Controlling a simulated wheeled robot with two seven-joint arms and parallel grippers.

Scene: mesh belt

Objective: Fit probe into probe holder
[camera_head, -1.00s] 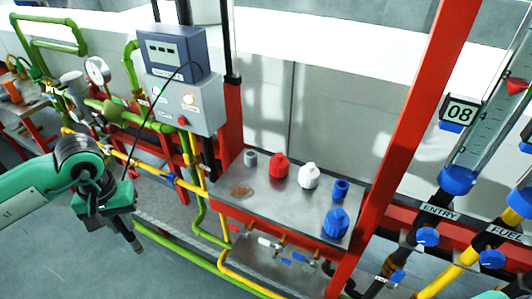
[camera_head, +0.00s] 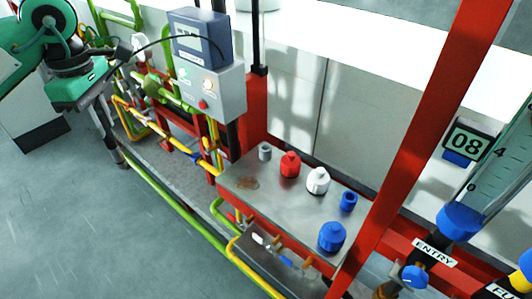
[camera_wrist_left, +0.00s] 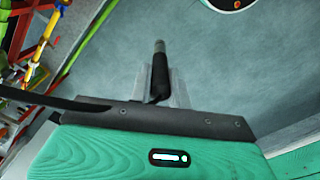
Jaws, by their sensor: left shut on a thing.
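My left gripper (camera_head: 97,104) is at the upper left of the head view, shut on the dark probe (camera_head: 111,138). The probe points down with its tip free in the air. In the left wrist view the probe (camera_wrist_left: 160,76) stands out between the fingers, black with a grey tip. A black cable runs from the gripper to the meter box (camera_head: 203,40). I cannot tell for sure which thing is the probe holder; a small grey open cup (camera_head: 265,152) stands on the metal shelf, well to the right of the gripper. My right gripper is not in view.
The floor at lower left is clear.

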